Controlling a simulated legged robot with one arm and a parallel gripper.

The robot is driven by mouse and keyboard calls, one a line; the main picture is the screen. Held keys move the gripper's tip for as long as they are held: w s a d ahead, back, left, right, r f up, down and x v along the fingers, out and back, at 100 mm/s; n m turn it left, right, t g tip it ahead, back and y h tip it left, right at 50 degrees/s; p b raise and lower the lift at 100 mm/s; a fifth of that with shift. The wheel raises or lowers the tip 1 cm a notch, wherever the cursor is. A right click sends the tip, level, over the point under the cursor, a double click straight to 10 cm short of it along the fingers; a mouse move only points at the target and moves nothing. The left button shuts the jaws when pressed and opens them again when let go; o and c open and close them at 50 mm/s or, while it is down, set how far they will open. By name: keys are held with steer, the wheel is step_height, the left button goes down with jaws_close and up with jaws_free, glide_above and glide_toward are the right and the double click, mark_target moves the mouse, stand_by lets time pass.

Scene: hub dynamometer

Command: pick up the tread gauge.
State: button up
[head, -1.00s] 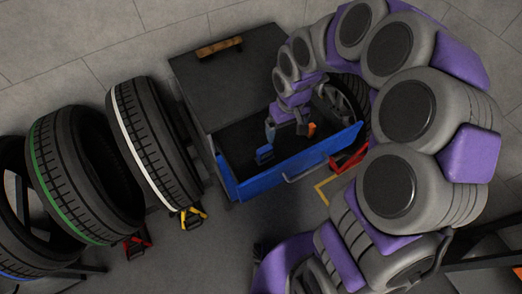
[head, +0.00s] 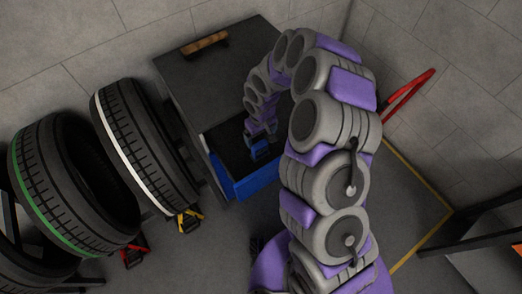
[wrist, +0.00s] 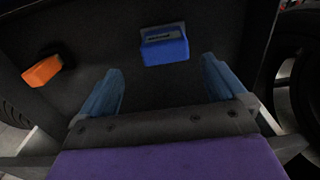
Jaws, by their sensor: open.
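A small blue block with a grey label-like panel, which looks like the tread gauge (wrist: 165,47), lies on the dark floor of the open drawer. My gripper (wrist: 160,68) is open and empty. Its two blue fingers point into the drawer, and the gauge lies just beyond the fingertips, nearer the right finger. I cannot tell the exact height of the fingers over it.
An orange and black item (wrist: 42,71) lies left in the drawer; my arm hides it in the head view. The drawer's blue front (head: 255,183) and dark cabinet top (head: 222,75) border the space. Tyres (head: 145,145) stand at left. A red bar (head: 408,97) is at right.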

mark_target(259, 144)
steer(key=f, duration=0.1)
steer(key=a+f, duration=0.1)
steer(key=f, duration=0.1)
steer(key=shift+s+a+f, duration=0.1)
steer(key=shift+a+f, duration=0.05)
steer(key=shift+f, duration=0.1)
steer(key=shift+d+f+b, duration=0.35)
steer(key=shift+f+b, duration=0.05)
steer(key=shift+f, duration=0.05)
steer(key=f, duration=0.2)
steer(key=f+b, duration=0.1)
steer(key=shift+s+d+f, duration=0.2)
steer(key=shift+s+d, duration=0.05)
steer(key=shift+d, duration=0.1)
steer(key=shift+a+f, duration=0.1)
steer(key=shift+f, duration=0.25)
steer(key=shift+a+f, duration=0.1)
steer(key=shift+a, duration=0.4)
steer(key=shift+d, duration=0.55)
steer(key=c, duration=0.7)
steer(key=shift+a, duration=0.15)
steer(key=c, duration=0.3)
steer(key=shift+a, duration=0.25)
steer(key=shift+c, duration=0.5)
